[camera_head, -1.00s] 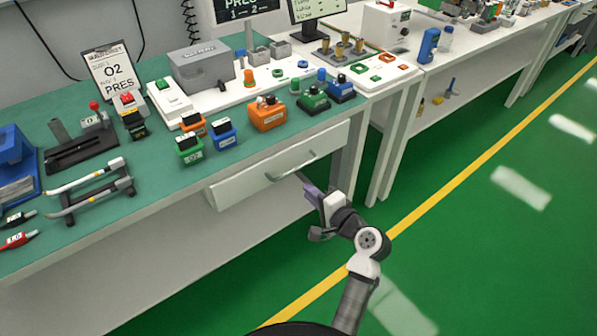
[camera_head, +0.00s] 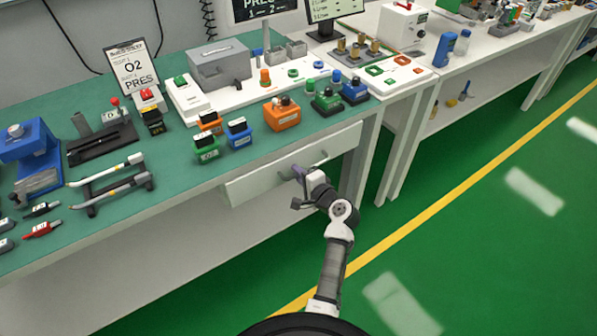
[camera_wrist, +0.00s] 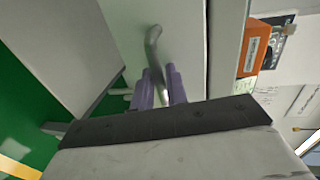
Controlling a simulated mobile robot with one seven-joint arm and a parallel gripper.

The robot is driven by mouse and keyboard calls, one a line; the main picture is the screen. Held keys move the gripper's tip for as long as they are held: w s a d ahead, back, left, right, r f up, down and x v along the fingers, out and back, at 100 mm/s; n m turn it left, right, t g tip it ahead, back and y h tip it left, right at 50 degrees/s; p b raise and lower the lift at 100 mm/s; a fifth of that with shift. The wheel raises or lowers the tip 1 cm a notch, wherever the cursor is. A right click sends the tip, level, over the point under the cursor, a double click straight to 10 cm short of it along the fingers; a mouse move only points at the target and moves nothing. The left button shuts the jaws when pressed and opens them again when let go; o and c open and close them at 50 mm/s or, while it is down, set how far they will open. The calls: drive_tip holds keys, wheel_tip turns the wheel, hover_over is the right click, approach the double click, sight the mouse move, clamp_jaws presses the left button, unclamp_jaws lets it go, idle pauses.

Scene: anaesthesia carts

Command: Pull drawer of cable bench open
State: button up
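The cable bench (camera_head: 190,183) has a green top and a white drawer (camera_head: 262,181) below its front edge. The drawer's front has a bar handle (camera_head: 318,161) near its right part. My gripper (camera_head: 299,174) is at this handle, reaching up from below and in front. In the wrist view, the two purple fingers of my gripper (camera_wrist: 161,88) stand close together on either side of the curved metal handle (camera_wrist: 154,45) and appear shut on it. The pale drawer front (camera_wrist: 180,40) lies behind them. No wide gap shows around the drawer.
Small coloured boxes, including an orange one (camera_head: 282,117), stand on the bench above the drawer. The green floor (camera_head: 440,260) in front is clear.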

drive_tip(key=shift+w+a, duration=0.1)
drive_tip(key=shift+w, duration=0.05)
drive_tip(key=shift+c, duration=0.3)
clamp_jaws()
